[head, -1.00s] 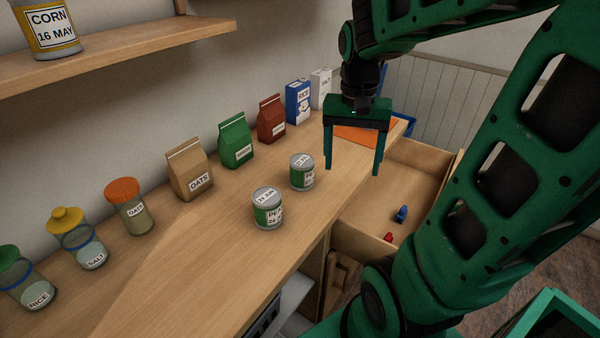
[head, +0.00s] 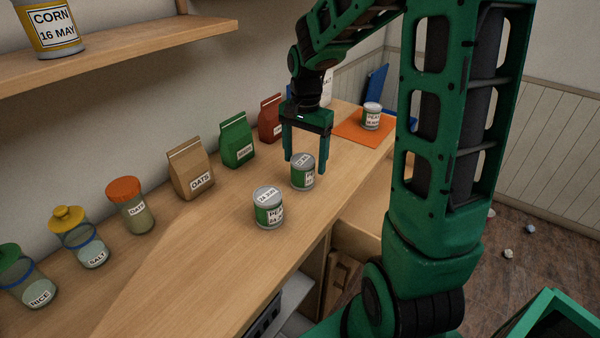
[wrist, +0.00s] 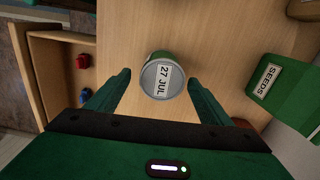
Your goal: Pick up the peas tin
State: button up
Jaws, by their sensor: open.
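Two green-labelled tins stand upright on the wooden counter. The nearer peas tin (head: 268,213) reads "PEA" and has a date on its lid. The farther tin (head: 302,183) has a similar green label, only partly legible. My gripper (head: 304,166) is open and points down, close over this farther tin. In the wrist view a tin (wrist: 161,78) with "27 JUL" on its lid shows between my open fingers (wrist: 160,80), with gaps on both sides. I cannot tell how far down the fingers reach beside it. A third tin (head: 371,116) stands on an orange mat (head: 350,127).
An oats bag (head: 188,172), a green seeds bag (head: 235,143) and a red-brown bag (head: 271,120) stand along the wall. Jars stand at left. An open drawer (wrist: 50,70) holds small red and blue items. A shelf (head: 120,55) overhangs at upper left.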

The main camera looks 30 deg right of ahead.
jog(key=shift+a+f, duration=0.15)
jog(key=shift+f, duration=1.2)
jog(key=shift+a+f, duration=0.15)
jog(key=shift+f, duration=1.15)
jog(key=shift+w, duration=0.1)
jog(key=c, duration=1.5)
jog(key=shift+r, duration=0.55)
notch_tip(320, 180, up, 3)
jog(key=shift+f, duration=0.1)
jog(key=s+a+r, duration=0.7)
jog(key=a, duration=0.1)
jog(key=shift+s+a+r, duration=0.15)
jog(key=shift+s+a, duration=0.2)
jog(key=shift+a, duration=0.05)
